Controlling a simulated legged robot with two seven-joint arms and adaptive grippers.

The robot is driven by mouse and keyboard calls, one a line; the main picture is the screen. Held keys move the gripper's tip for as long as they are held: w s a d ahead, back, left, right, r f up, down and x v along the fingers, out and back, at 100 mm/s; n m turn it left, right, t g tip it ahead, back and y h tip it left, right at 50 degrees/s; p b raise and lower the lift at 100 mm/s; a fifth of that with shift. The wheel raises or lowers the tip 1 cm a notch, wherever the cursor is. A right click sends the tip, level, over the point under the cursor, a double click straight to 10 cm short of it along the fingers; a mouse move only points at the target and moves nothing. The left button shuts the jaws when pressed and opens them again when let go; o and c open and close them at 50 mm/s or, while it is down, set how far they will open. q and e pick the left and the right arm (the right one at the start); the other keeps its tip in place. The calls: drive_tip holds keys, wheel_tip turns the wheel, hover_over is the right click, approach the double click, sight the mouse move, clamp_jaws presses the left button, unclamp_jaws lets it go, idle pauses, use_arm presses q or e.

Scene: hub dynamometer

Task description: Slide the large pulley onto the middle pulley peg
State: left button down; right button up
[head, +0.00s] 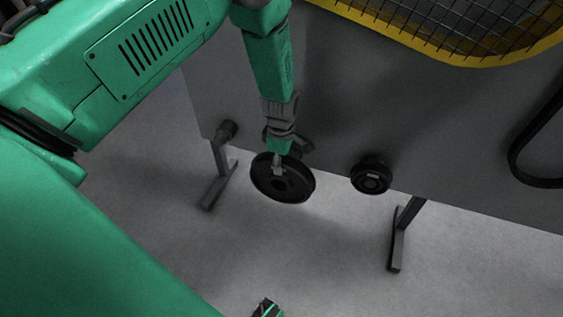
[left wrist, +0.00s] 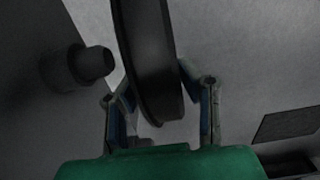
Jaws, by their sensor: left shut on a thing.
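The large pulley (head: 297,190), a black grooved disc, hangs in front of the lower part of the grey panel in the head view. My left gripper (head: 278,165) is shut on its rim from above. In the left wrist view the pulley (left wrist: 148,60) stands edge-on between the two fingers (left wrist: 160,112). A dark round peg (left wrist: 92,63) sticks out of the panel to its left, apart from the pulley; I cannot tell which peg it is. In the head view the area behind the pulley and gripper is partly hidden, so the middle peg is not clear.
A smaller black pulley (head: 371,176) sits on the panel to the right. A black belt (head: 522,150) hangs far right. A yellow-framed mesh guard (head: 470,35) is above. A small green-edged dark part (head: 267,308) shows at the bottom edge.

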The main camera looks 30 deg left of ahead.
use_arm(q)
drive_tip(key=shift+a+r, duration=0.1)
drive_tip(key=shift+w, duration=0.2)
idle(0.4)
drive_tip(key=shift+w+a+b, duration=0.25)
drive_tip(key=shift+w+b, duration=0.35)
drive_tip(key=shift+w, duration=0.65)
drive_tip(key=shift+w, duration=0.2)
drive_tip(key=shift+w+a+b, duration=0.15)
drive_tip(key=shift+w+b, duration=0.2)
drive_tip(key=shift+w, duration=0.2)
drive_tip(key=shift+w+a+b, duration=0.15)
drive_tip(key=shift+w+b, duration=0.2)
drive_tip(key=shift+w, duration=0.2)
drive_tip(key=shift+w, duration=0.2)
drive_tip(key=shift+w+a+b, duration=0.15)
drive_tip(key=shift+w+b, duration=0.25)
drive_tip(key=shift+w, duration=0.15)
drive_tip(key=shift+w+a+b, duration=0.15)
drive_tip(key=shift+w+b, duration=0.2)
drive_tip(key=shift+w, duration=0.15)
drive_tip(key=shift+w, duration=0.1)
